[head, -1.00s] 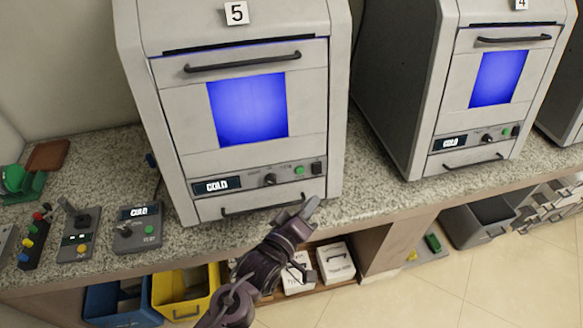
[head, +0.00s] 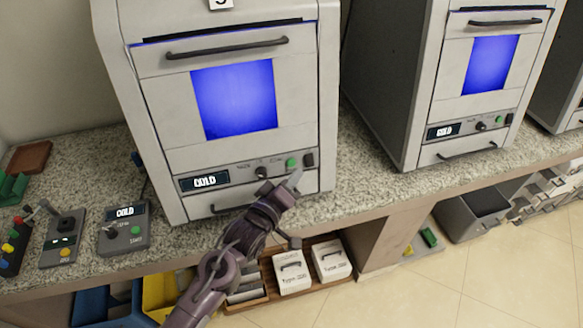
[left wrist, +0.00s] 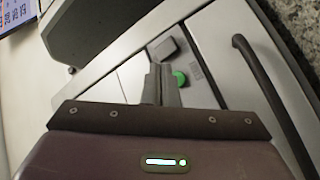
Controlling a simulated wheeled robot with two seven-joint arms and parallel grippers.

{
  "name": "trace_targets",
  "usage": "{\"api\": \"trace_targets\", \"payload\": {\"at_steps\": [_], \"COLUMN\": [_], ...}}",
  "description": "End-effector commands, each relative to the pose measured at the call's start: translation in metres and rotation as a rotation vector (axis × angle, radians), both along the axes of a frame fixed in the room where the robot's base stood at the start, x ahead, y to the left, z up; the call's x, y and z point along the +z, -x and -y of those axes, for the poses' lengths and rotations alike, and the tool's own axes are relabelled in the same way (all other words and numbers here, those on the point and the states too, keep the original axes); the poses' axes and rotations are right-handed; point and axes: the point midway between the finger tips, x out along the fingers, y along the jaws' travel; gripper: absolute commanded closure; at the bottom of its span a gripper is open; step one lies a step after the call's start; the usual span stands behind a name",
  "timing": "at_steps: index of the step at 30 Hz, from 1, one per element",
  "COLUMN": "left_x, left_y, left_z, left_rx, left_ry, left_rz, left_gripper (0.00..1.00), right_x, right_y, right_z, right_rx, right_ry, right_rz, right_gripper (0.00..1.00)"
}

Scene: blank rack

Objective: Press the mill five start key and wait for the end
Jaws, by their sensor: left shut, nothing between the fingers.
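Mill five (head: 232,95) is the grey machine with a blue window at the centre left in the head view; its number tag is cut by the top edge. Its display (head: 204,181) reads COLD. Its green start key (head: 292,162) sits between a dark knob (head: 262,172) and a black switch (head: 309,159). My left gripper (head: 294,180) is shut and empty, its tips just below the green key. In the left wrist view the fingertips (left wrist: 161,75) are beside the green key (left wrist: 180,78); contact cannot be told. My right gripper is not in view.
A second mill (head: 470,80) stands to the right, also showing COLD. Small control boxes (head: 124,229) stand on the granite counter at left. Below are a yellow bin (head: 165,292), a blue bin (head: 100,305) and white boxes (head: 292,273).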

Motion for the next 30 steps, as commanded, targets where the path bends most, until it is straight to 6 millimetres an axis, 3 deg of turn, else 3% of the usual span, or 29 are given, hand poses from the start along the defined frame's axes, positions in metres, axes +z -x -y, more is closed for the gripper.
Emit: {"api": "trace_targets", "payload": {"at_steps": [9, 30], "left_x": [-0.003, -0.003], "left_y": [-0.018, -0.018], "left_z": [-0.005, -0.005], "left_rx": [0.001, 0.0], "left_ry": [0.003, 0.002], "left_rz": [0.0, 0.0], "left_gripper": [1.0, 1.0], "right_x": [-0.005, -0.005], "right_y": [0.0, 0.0], "right_z": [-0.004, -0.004], "right_rx": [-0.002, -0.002], "right_ry": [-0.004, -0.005], "right_rz": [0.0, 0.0], "right_gripper": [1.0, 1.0]}}
